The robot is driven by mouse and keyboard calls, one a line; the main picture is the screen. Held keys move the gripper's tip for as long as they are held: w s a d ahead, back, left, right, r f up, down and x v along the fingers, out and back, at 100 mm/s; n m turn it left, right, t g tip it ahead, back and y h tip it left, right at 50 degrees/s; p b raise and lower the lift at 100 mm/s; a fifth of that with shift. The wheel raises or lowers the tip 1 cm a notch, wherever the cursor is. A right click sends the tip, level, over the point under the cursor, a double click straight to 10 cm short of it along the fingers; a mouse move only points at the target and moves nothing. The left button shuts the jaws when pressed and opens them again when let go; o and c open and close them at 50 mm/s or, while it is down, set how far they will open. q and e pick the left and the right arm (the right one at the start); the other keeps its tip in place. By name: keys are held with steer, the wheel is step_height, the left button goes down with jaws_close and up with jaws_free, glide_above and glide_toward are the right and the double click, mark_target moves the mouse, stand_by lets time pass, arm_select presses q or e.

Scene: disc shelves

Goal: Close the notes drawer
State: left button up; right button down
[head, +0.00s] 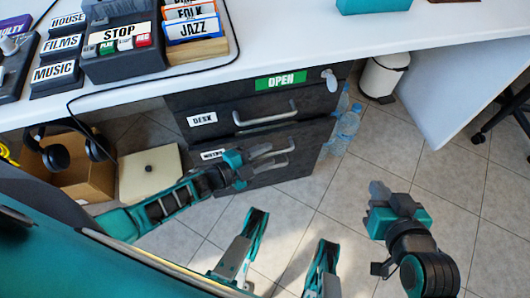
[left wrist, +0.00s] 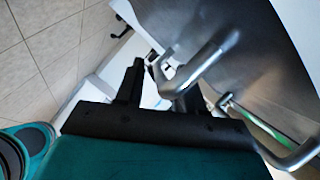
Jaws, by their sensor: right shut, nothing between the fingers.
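The notes drawer (head: 298,137) is the dark lower drawer in the cabinet under the white desk. Its white label (head: 211,155) is partly hidden by my left arm. I cannot tell from here how far it stands out. My left gripper (head: 262,158) is in front of this drawer, at its handle. In the left wrist view its two black fingers (left wrist: 158,88) are apart, with a grey bar handle (left wrist: 207,62) close to the right finger; contact is unclear. My right gripper (head: 378,192) is shut and empty above the floor, right of the cabinet.
The desk drawer (head: 230,117), with its own bar handle, is above. A green OPEN label (head: 281,81) is higher up. Water bottles (head: 347,125) and a white bin (head: 383,76) stand to the right. A cardboard box (head: 75,175) with headphones is at left. The tiled floor in front is clear.

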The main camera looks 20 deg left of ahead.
arm_select(q)
steer(key=c, duration=0.6)
steer(key=shift+c, duration=0.5)
jaws_close()
steer(key=shift+w, duration=0.1)
